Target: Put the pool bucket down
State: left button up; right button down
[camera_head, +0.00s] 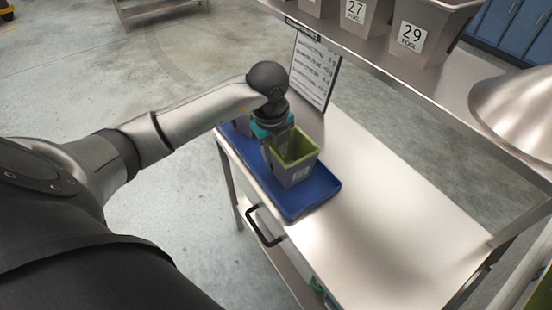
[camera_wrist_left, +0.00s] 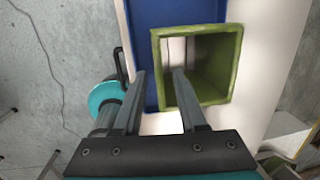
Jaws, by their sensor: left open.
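The pool bucket (camera_head: 293,170) is a small grey tub with a green rim and a pale label. In the head view it appears to stand upright on a blue tray (camera_head: 315,200) on the steel bench. My left gripper (camera_head: 276,143) is at its left rim, pointing down. In the left wrist view, my left gripper's open fingers (camera_wrist_left: 162,82) straddle one wall of the bucket (camera_wrist_left: 236,65), one finger over the opening and one outside. Whether either finger touches the wall is unclear. The bucket's base is hidden in the wrist view. My right gripper is not in view.
A printed sign (camera_head: 314,70) stands behind the tray. Numbered grey tubs (camera_head: 433,35) line the shelf above. A domed metal lamp (camera_head: 515,105) hangs at right. The bench top (camera_head: 400,200) right of the tray is clear.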

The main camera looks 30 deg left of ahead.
pick_arm(q)
notch_tip(320, 180, up, 7)
jog(key=s, duration=0.1)
jog(key=shift+d+f+p, duration=0.15)
jog(key=shift+f+p, duration=0.05)
jog(key=shift+p, duration=0.1)
